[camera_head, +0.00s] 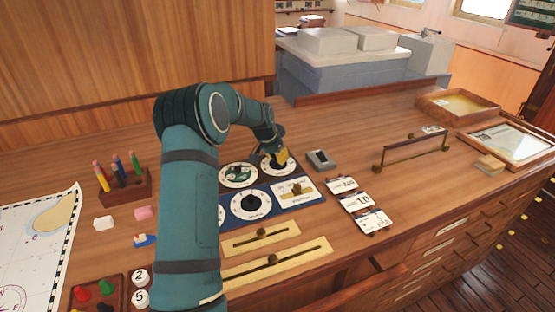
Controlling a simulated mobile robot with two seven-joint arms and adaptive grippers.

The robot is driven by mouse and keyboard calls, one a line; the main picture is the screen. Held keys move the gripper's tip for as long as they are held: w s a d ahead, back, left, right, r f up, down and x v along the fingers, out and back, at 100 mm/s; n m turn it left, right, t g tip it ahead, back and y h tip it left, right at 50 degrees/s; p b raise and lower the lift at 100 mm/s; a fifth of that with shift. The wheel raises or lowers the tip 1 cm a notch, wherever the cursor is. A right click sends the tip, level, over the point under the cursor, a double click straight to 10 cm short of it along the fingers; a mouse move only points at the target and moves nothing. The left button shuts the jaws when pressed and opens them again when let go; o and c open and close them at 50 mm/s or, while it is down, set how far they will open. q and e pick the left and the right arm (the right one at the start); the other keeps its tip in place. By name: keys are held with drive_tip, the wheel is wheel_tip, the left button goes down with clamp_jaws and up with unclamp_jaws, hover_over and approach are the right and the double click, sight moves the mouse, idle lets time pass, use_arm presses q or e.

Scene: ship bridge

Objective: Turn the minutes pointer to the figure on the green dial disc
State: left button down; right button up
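A dark blue panel (272,209) on the desk carries several round white dials. The dial with the green disc (239,174) is at its back left; the figure on the disc is too small to read. To its right is another white dial (264,167), partly covered by my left gripper (281,159). A dial with a dark knob (250,203) sits in front of them. I cannot tell which pointer is the minutes one. My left gripper is at the back right dial, with a yellowish part at its tip; its fingers are too small to read. My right gripper is not in view.
My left arm hides the panel's left side. A small grey box (321,160), figure cards (358,201) and a raised rail (412,147) stand right. A pen holder (125,187) and chart (40,240) are left.

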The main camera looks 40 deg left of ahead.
use_arm(q)
drive_tip(key=shift+s+f+m+h, duration=0.15)
drive_tip(key=shift+m+h, duration=0.25)
drive_tip(key=shift+m, duration=0.7)
drive_tip(key=c, duration=0.8)
unclamp_jaws()
drive_tip(key=v, duration=1.2)
